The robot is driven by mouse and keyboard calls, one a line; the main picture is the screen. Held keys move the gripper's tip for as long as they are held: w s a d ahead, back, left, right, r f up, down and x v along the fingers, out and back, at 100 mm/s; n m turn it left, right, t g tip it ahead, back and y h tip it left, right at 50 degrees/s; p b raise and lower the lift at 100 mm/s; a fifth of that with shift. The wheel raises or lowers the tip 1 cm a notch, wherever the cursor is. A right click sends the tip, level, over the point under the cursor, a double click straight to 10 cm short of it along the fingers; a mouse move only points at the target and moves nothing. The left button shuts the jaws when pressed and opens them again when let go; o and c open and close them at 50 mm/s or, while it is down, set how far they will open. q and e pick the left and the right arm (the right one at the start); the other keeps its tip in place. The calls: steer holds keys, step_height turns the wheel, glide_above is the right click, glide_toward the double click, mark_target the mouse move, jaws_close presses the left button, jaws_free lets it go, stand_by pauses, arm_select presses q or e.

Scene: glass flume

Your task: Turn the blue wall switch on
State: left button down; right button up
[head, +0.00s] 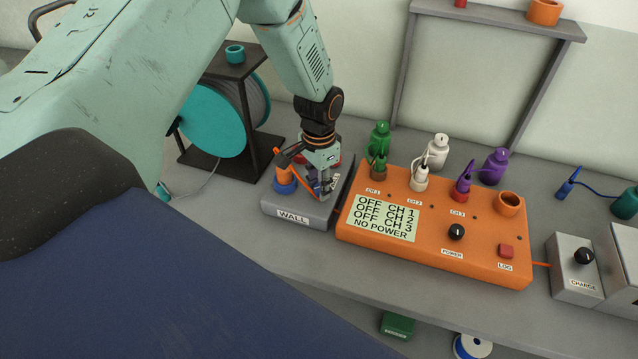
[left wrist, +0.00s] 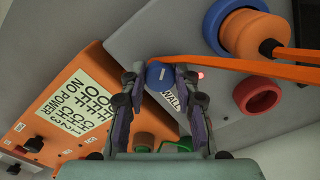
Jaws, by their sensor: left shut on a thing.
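The blue wall switch (left wrist: 158,73) is a round knob with a pale mark, on the grey WALL box (head: 270,208). In the left wrist view it sits between the fingertips of my left gripper (left wrist: 160,82), which is shut on it. In the head view my left gripper (head: 327,184) reaches down over the right part of the box, and its fingers hide the knob. A small red light (left wrist: 201,74) glows beside the knob. My right gripper is not in view.
An orange plug (left wrist: 252,36) sits in a blue socket on the box, its cable passing close to my gripper. An orange console (head: 430,228) stands right of the box; its display (head: 382,217) reads OFF for all channels and NO POWER. A teal reel (head: 213,118) stands behind left.

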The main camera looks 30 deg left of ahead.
arm_select(q)
steer(key=m, duration=0.4)
steer(key=shift+w+a+r, duration=0.1)
steer(key=shift+w, duration=0.2)
steer(key=shift+m+b, duration=0.4)
steer(key=shift+m, duration=1.5)
steer(key=c, duration=1)
jaws_free()
steer(key=shift+s, duration=0.1)
